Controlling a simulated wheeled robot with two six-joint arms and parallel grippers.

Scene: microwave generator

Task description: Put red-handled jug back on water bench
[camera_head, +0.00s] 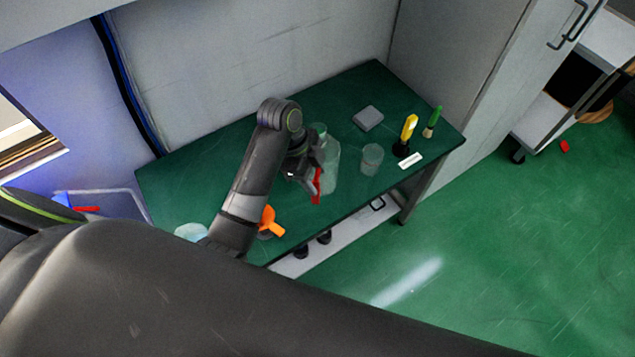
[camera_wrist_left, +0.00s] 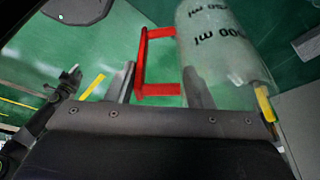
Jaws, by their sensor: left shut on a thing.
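The clear jug (camera_head: 329,168) has a red handle (camera_head: 316,187) and is over the green-topped bench (camera_head: 190,183), near its middle. I cannot tell whether its base touches the top. My left gripper (camera_head: 311,172) is shut on the red handle, at the jug's left side. In the left wrist view the jug (camera_wrist_left: 222,45) shows black ml markings, and the red handle (camera_wrist_left: 144,68) lies between the fingers of my left gripper (camera_wrist_left: 160,85). Part of the jug is hidden behind the gripper. My right gripper is not in view.
A clear beaker (camera_head: 371,159), a grey block (camera_head: 368,118), a yellow-handled tool (camera_head: 408,130), a green-handled brush (camera_head: 432,122) and a white label (camera_head: 411,161) are on the right. An orange object (camera_head: 270,222) and pale-blue item (camera_head: 190,232) are near my left arm. A wall stands behind.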

